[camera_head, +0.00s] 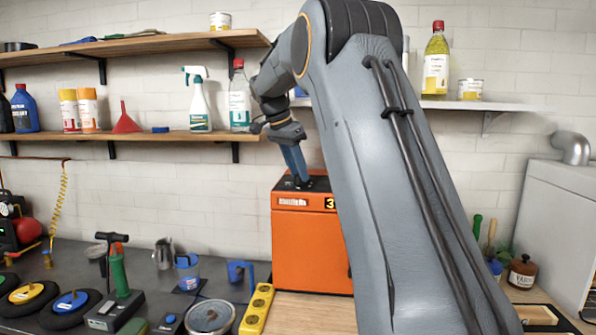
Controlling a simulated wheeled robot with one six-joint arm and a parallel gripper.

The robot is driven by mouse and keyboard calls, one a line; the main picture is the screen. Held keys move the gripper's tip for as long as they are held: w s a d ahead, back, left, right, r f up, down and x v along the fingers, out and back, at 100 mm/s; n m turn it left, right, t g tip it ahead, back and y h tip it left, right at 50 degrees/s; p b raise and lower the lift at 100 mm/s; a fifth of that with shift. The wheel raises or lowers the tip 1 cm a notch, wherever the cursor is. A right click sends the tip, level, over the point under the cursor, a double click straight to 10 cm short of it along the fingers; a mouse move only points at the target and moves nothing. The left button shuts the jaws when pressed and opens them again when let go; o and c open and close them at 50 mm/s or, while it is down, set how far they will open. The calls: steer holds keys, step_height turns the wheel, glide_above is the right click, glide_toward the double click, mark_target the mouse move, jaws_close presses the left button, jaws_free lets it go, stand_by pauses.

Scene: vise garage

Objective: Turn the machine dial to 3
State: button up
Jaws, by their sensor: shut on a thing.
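The machine is an orange box (310,250) with a dark top panel, standing on the bench. Its front carries a white label and a black plate with a yellow "3" at the right. My gripper (303,182) points down at the machine's dark top, its blue fingers close together. It is shut on what seems to be the dial, a small dark shape on the top that is mostly hidden by the fingers. The dial's pointer and markings are too small to read. My arm covers the machine's right side.
A yellow power strip (257,310), a round tin (210,316) and a blue clamp-like piece (240,272) lie left of the machine. Shelves with bottles, including a spray bottle (199,105), hang above. A grey cabinet (560,235) stands at the right.

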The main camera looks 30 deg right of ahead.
steer(key=o, duration=1)
steer(key=shift+r, duration=0.1)
steer(key=b+v, duration=0.2)
steer(key=v, duration=0.5)
steer(key=shift+a+r, duration=0.15)
steer(key=shift+r, duration=0.1)
